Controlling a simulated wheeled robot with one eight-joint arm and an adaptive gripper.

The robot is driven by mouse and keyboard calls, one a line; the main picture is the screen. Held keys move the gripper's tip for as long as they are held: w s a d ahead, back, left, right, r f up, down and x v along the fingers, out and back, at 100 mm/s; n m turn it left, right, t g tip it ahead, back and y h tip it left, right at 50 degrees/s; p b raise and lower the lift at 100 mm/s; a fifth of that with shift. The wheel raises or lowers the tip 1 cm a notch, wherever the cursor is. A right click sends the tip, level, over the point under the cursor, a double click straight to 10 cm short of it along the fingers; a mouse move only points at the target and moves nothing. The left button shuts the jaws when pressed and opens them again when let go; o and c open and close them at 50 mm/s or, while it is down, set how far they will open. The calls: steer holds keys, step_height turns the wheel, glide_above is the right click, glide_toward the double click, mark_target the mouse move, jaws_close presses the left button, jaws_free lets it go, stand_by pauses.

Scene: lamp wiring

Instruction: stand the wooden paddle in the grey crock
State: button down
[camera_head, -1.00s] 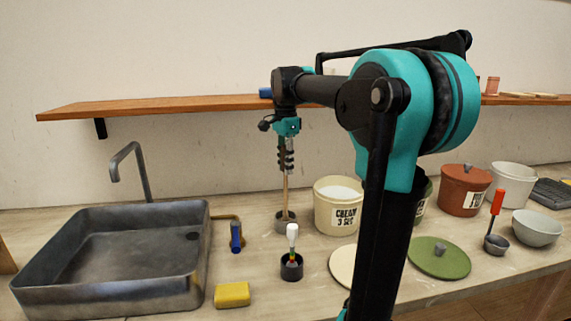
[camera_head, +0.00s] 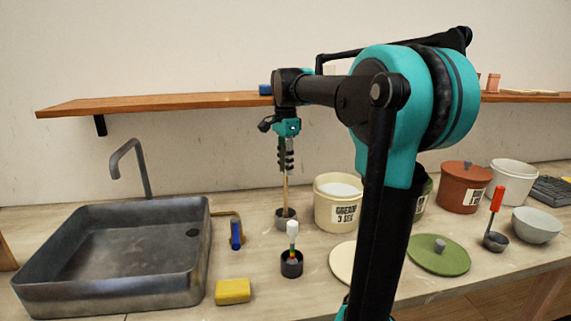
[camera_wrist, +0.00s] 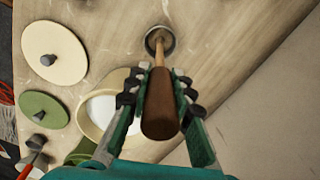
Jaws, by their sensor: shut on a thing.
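The wooden paddle (camera_head: 285,188) hangs upright below my gripper (camera_head: 286,158), its lower end at the mouth of the grey crock (camera_head: 286,218). In the wrist view my gripper (camera_wrist: 158,95) is shut on the paddle's thick brown handle (camera_wrist: 160,103). The thin shaft runs away from the handle to the crock (camera_wrist: 160,40), and its far end lies within the crock's rim. Whether the paddle touches the crock's bottom is hidden.
A cream tub (camera_head: 338,203) stands close to the right of the crock. A black cup (camera_head: 291,264) with a white-topped tool is in front. A sink (camera_head: 115,255), a blue-handled tool (camera_head: 236,234) and a yellow sponge (camera_head: 232,291) lie left. A shelf (camera_head: 180,105) runs behind.

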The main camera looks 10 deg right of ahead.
steer(key=c, duration=1.3)
jaws_free()
steer(key=shift+o, duration=0.2)
